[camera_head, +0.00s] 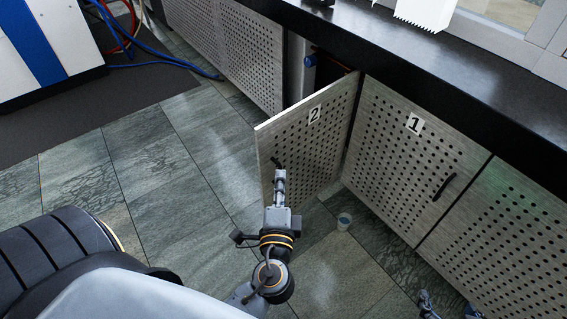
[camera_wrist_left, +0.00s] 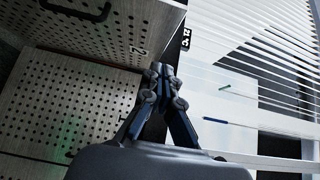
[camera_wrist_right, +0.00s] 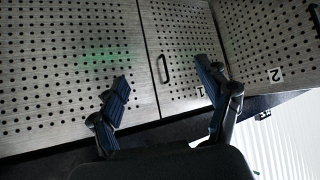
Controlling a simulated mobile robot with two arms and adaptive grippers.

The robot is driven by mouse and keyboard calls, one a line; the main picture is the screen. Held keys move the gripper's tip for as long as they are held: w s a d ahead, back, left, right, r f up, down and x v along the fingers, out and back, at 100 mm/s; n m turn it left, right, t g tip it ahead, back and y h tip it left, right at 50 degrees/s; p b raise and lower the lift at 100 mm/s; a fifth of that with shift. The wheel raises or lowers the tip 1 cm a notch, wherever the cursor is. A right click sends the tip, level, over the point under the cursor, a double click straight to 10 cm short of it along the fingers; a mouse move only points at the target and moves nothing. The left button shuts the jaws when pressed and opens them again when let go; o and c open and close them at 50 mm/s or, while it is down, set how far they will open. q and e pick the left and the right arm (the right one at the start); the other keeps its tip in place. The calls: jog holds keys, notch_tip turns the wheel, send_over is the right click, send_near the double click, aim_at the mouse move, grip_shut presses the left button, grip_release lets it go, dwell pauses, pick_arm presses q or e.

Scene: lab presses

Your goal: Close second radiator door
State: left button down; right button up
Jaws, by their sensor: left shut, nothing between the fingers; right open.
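The second radiator door (camera_head: 318,135) is a perforated metal panel marked "2". It stands swung open into the room, beside the flush door marked "1" (camera_head: 395,150). A dark handle (camera_head: 276,162) shows near its free edge. My left gripper (camera_head: 280,177) is shut and empty, in front of the lower part of door 2 near that handle; whether it touches cannot be told. In the left wrist view, its fingers (camera_wrist_left: 162,74) are together beside a panel marked "2" (camera_wrist_left: 115,35). My right gripper (camera_wrist_right: 160,82) is open and empty, facing perforated panels (camera_wrist_right: 70,75).
A black countertop (camera_head: 430,70) runs above the cabinets. Behind door 2 the cabinet opening is dark, with a pipe (camera_head: 308,75) inside. Blue hoses (camera_head: 170,62) lie at the back left. The floor left of door 2 is clear.

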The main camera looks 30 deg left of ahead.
pick_arm(q)
send_near(272, 130)
jog(key=w+d, duration=0.2)
jog(key=w, duration=0.2)
jog(key=a, duration=0.2)
jog(key=w+a, duration=0.1)
jog(key=shift+a, duration=0.4)
jog(key=shift+w+a, duration=0.15)
jog(key=shift+a, duration=0.25)
jog(key=shift+a, duration=0.1)
